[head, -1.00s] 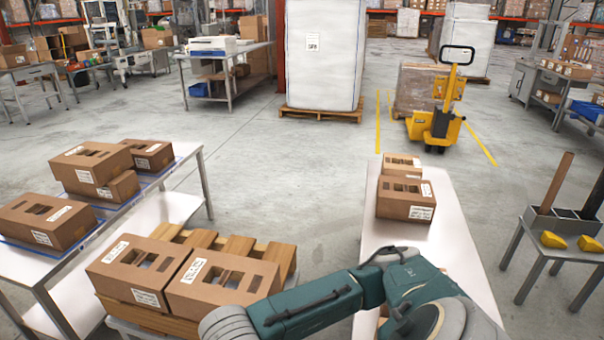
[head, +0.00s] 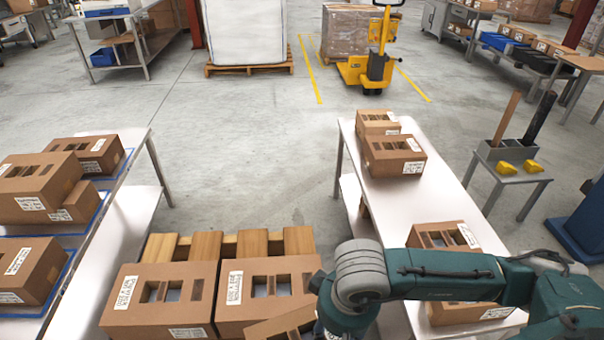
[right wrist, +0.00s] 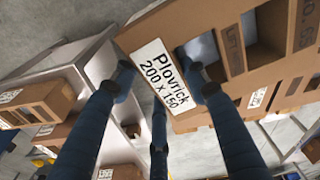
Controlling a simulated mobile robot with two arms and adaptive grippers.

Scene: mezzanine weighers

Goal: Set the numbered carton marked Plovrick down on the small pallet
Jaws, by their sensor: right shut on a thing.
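The carton marked Plovrick (right wrist: 235,60) fills the upper right of the right wrist view, brown with cut-out openings and a white label reading "Plovrick 200 x 150". My right gripper (right wrist: 155,80) is shut on its labelled wall, dark fingers on either side. In the head view a tilted brown part of the held carton (head: 283,324) shows at the bottom edge, beside my right wrist; the rest is hidden or cut off. The small pallet (head: 252,243), of wooden slats, lies below; two cartons (head: 160,297) (head: 265,285) sit side by side at its near part. My left gripper is out of view.
A left table (head: 135,143) holds several cartons on blue-edged trays. A white table (head: 425,190) on the right bears cartons at its far end and one carton (head: 440,238) beneath my arm. A small stand (head: 512,178) holds yellow items. Open floor lies between the tables.

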